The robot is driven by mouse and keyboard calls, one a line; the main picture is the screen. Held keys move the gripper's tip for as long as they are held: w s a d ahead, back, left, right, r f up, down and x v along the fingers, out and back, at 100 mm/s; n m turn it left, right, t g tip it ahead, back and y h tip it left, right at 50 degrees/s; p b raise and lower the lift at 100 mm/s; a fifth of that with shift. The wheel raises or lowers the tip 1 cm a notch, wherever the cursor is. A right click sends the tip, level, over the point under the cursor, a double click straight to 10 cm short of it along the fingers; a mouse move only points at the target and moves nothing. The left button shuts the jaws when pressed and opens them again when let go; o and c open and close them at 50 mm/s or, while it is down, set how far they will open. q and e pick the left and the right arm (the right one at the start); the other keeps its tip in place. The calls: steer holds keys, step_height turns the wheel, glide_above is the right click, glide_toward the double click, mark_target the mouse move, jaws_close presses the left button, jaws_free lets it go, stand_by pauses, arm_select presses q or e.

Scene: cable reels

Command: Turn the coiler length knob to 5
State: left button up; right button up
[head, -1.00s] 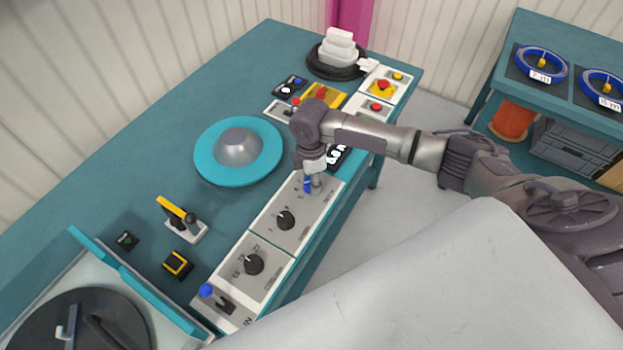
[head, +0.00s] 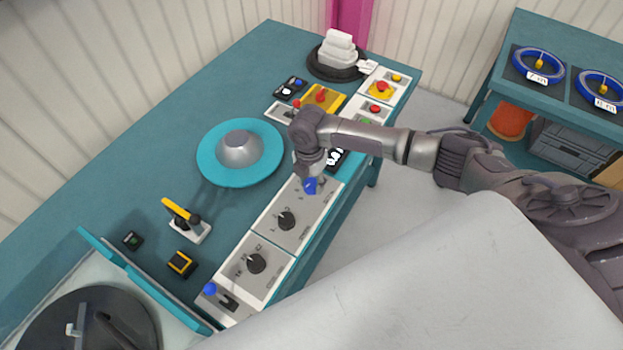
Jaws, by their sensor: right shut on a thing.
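My right gripper (head: 311,180) reaches down from my arm onto the far end of a grey control panel (head: 305,213). It is shut on a small blue knob (head: 311,187) there; the fingers and wrist hide part of it. The panel's small markings are too blurred to read, so I cannot tell which number the blue knob points at. A black knob (head: 287,221) sits nearer on the same panel, apart from the gripper. Another black knob (head: 256,263) is on the panel closer to me. My left gripper is not in view.
A blue-tipped lever (head: 210,289) stands at the panel row's near end. A teal disc (head: 240,153) lies left of my gripper. A yellow-handled device (head: 181,213) and a yellow-black button box (head: 181,263) stand on the teal table (head: 130,178). Bare table lies at left.

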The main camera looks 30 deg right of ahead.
mark_target(309, 182)
steer(key=shift+n, duration=0.6)
steer(key=o, duration=1.1)
steer(key=shift+o, duration=0.2)
steer(key=shift+r, duration=0.1)
step_height(309, 182, up, 12)
steer(key=shift+w+a, duration=0.2)
